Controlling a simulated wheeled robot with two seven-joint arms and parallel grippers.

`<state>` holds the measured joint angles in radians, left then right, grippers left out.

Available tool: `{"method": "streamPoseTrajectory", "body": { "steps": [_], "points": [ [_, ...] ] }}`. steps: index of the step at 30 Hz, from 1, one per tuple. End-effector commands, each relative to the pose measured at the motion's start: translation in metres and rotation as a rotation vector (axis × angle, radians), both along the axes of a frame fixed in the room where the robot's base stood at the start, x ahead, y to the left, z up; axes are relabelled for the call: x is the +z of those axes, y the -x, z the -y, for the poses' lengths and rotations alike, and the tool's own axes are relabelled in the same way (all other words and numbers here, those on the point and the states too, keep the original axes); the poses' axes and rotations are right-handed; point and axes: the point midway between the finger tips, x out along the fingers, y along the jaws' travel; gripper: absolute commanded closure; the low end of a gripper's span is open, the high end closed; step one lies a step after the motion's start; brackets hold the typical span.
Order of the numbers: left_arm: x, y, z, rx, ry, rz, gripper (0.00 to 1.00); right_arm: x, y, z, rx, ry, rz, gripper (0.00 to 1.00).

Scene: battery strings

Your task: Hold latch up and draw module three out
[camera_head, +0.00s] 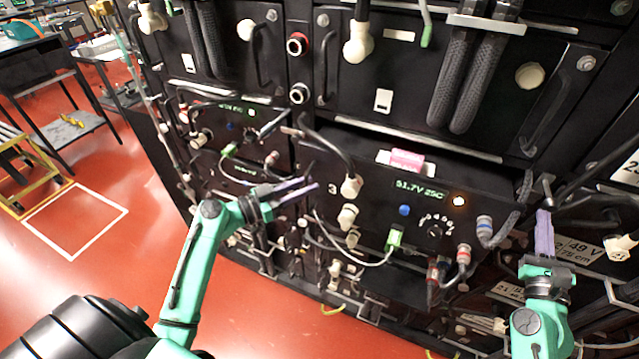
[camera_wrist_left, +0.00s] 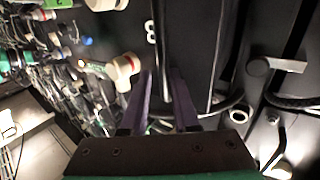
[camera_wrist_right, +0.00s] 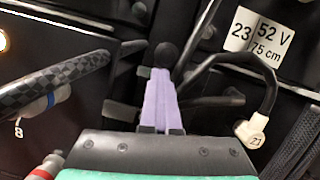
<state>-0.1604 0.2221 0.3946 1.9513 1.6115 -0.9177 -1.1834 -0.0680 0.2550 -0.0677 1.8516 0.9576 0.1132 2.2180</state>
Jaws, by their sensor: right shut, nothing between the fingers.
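Module three (camera_head: 370,205) is a black front in the rack, marked with a white 3, with a lit display reading 51.7V 25C. My left gripper (camera_head: 316,186) is open at its left edge, near the 3. In the left wrist view a dark bar or cable (camera_wrist_left: 157,45) runs between the fingers (camera_wrist_left: 160,80); I cannot tell whether they touch it. My right gripper (camera_head: 544,211) is shut and empty at the module's right side. In the right wrist view a black ball knob (camera_wrist_right: 166,53), possibly the latch, stands just beyond its fingertips (camera_wrist_right: 161,72).
A pink tag (camera_head: 406,159) sits on the ledge above the module. A braided cable (camera_head: 520,195), blue-ringed connector (camera_head: 485,229) and green plug (camera_head: 394,239) crowd the front. White-plugged cables hang at left. Red floor is open at left, beside a yellow stand (camera_head: 25,160).

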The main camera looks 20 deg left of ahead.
Motion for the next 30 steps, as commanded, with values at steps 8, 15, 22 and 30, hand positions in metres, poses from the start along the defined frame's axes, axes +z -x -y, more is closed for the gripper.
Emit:
{"method": "streamPoseTrajectory", "body": {
  "steps": [8,15,22,30],
  "points": [
    [0.001,0.000,-0.002,0.006,-0.003,0.001,0.55,0.007,-0.001,0.002,-0.005,0.001,0.015,1.00],
    [0.000,0.014,-0.013,0.009,-0.006,-0.002,0.55,0.006,-0.001,0.001,-0.004,0.001,0.013,1.00],
    [-0.001,0.060,-0.042,0.007,-0.005,-0.004,0.55,0.006,-0.001,0.001,-0.003,0.000,0.012,1.00],
    [0.000,0.094,-0.064,0.004,-0.006,-0.002,0.55,0.006,0.000,0.001,-0.002,0.001,0.011,1.00]
  ]
}}
